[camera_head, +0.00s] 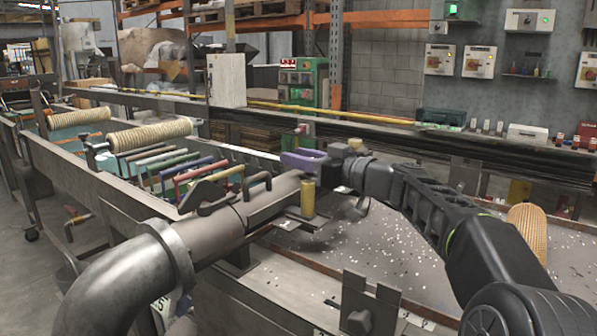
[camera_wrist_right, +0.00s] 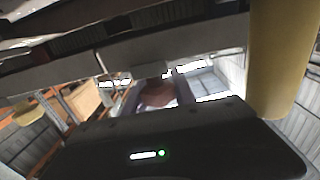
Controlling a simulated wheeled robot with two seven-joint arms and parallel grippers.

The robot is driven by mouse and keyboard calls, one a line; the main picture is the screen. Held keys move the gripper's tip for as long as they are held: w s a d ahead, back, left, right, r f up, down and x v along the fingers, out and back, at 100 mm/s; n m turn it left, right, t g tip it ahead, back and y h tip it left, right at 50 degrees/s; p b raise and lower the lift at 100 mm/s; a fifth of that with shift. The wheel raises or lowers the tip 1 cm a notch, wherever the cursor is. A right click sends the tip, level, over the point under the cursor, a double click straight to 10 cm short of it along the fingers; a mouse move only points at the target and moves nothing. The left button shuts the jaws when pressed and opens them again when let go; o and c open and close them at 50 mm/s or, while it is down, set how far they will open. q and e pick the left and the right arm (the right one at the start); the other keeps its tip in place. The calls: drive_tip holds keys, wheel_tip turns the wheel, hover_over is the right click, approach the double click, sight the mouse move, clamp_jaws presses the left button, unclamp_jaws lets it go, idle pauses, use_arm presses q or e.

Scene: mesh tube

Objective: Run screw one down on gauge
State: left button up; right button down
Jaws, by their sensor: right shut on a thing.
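My right gripper (camera_head: 330,173) reaches in from the right, over the end of the grey pipe fitting. It is shut at a purple, loop-shaped handle (camera_head: 303,160); the contact itself is partly hidden by the gripper. A yellow-brown upright cylinder (camera_head: 308,198) stands just below and in front of the handle. It also shows large at the right edge of the right wrist view (camera_wrist_right: 284,60). I cannot make out which part is screw one or the gauge. My left gripper is not in view.
A large grey bent pipe (camera_head: 135,275) fills the lower left. Coloured handles (camera_head: 195,172) and two ribbed rolls (camera_head: 150,135) lie on the bench at left. A speckled metal tabletop (camera_head: 390,250) lies below my right arm.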

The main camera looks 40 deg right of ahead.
idle(0.3)
drive_tip(key=c, duration=1)
unclamp_jaws()
drive_tip(key=shift+c, duration=0.2)
drive_tip(key=shift+s, duration=0.15)
drive_tip(key=b+v, duration=0.1)
drive_tip(key=v, duration=0.6)
drive_tip(key=shift+s, duration=0.25)
